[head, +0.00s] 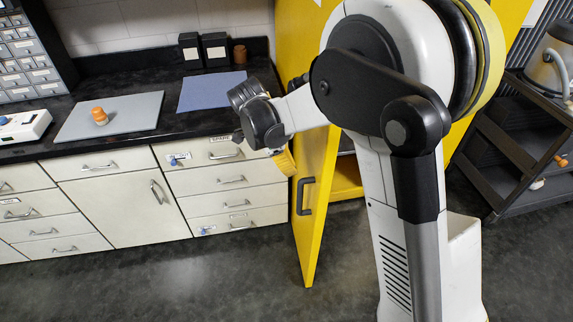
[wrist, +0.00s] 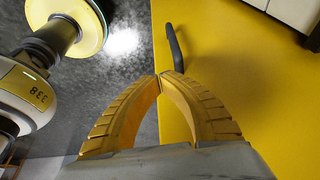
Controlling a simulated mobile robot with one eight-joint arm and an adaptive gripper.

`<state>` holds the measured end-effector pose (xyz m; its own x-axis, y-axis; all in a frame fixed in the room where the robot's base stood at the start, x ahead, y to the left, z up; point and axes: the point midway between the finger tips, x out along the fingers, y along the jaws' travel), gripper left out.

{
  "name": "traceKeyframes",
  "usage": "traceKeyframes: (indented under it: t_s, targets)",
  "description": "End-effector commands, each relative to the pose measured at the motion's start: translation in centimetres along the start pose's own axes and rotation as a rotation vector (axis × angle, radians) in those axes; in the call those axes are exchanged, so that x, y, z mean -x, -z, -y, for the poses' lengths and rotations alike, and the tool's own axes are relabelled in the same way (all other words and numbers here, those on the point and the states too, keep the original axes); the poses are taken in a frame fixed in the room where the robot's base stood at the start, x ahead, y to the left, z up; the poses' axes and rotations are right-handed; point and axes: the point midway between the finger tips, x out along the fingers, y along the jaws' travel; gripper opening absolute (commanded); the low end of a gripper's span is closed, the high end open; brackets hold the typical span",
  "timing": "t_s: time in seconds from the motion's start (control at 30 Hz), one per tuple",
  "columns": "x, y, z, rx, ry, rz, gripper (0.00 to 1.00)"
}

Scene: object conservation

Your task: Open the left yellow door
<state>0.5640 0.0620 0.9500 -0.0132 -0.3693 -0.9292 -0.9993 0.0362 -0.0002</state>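The left yellow door (head: 317,190) of the yellow cabinet stands ajar, swung out toward the drawers. Its dark handle (head: 306,196) is on the face turned left. In the wrist view the yellow door (wrist: 225,75) fills the right side, and the handle (wrist: 175,45) shows just beyond the fingertips. My gripper (wrist: 160,78) has its yellow ribbed fingers together at the tips, with nothing seen between them. In the head view my gripper (head: 285,162) is left of the door, above handle height in the picture. Whether it touches the door is unclear.
White drawers and a cupboard (head: 112,208) under a black counter stand left of the door. An orange-topped object (head: 100,116) sits on a grey mat (head: 140,110). A dark cart (head: 510,150) stands at the right. Grey floor (head: 200,285) is clear before the drawers.

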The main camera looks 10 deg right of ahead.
Motion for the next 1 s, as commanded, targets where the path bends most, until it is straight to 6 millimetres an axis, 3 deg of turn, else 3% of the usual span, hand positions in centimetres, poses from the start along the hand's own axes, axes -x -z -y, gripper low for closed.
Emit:
traceKeyframes:
  t_s: [0.1,0.27,0.5,1.0]
  targets:
    - [-3.1,-0.1,0.0,-0.001,0.0,-0.001,0.0]
    - [-6.1,0.1,0.0,-0.002,-0.001,-0.002,0.0]
    - [-6.8,3.2,0.0,0.0,0.0,-0.002,0.0]
    - [-6.9,4.0,0.0,0.005,0.002,-0.002,0.0]
